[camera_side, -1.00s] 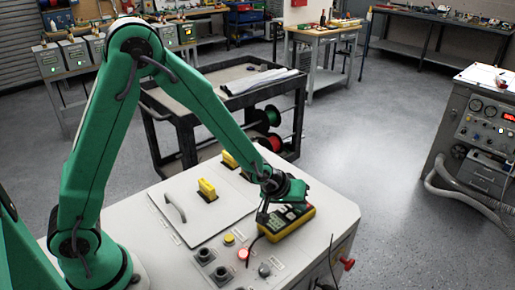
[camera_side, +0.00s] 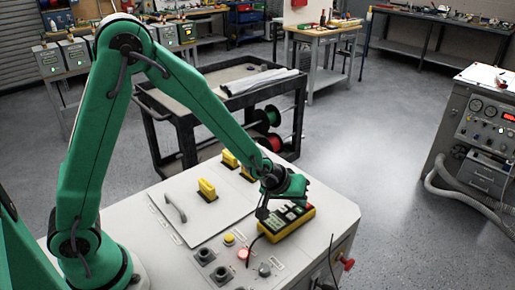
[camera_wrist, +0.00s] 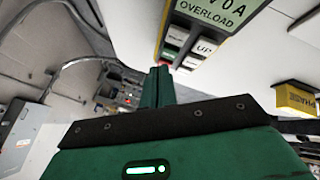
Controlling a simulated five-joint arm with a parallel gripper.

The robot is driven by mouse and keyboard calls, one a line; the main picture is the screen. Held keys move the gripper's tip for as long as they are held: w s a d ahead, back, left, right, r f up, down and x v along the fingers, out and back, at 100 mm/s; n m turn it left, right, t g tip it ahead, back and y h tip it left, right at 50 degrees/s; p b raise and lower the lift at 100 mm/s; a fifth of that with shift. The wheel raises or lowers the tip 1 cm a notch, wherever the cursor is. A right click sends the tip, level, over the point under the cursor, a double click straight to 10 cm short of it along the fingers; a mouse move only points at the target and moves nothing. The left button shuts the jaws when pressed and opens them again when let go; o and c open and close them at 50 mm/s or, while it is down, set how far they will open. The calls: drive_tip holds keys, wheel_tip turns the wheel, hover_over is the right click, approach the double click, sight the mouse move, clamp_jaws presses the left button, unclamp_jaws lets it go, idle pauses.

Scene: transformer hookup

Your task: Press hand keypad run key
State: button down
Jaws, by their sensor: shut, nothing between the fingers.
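The hand keypad (camera_side: 290,226), a yellow and dark box with light, green and red keys, lies on the grey cabinet top near its right edge. In the wrist view the keypad (camera_wrist: 163,30) shows at the top, with a display (camera_wrist: 222,12) reading "OVERLOAD", a key marked "UP" (camera_wrist: 205,47), a green key (camera_wrist: 171,51) and other light keys. I cannot clearly read a run label. My gripper (camera_side: 263,213) is shut and empty, over the keypad's left end. In the wrist view its closed green fingers (camera_wrist: 160,84) end just below the keys; contact cannot be told.
The cabinet top (camera_side: 165,245) carries a hinged lid with a handle (camera_side: 176,208), yellow blocks (camera_side: 207,190), and a front row with a yellow button (camera_side: 229,239), a lit red one (camera_side: 243,254) and black sockets (camera_side: 203,256). A black cart (camera_side: 190,130) stands behind.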

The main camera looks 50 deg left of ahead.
sight(297, 211)
drive_tip(key=shift+r, duration=0.15)
drive_tip(key=shift+r, duration=2.4)
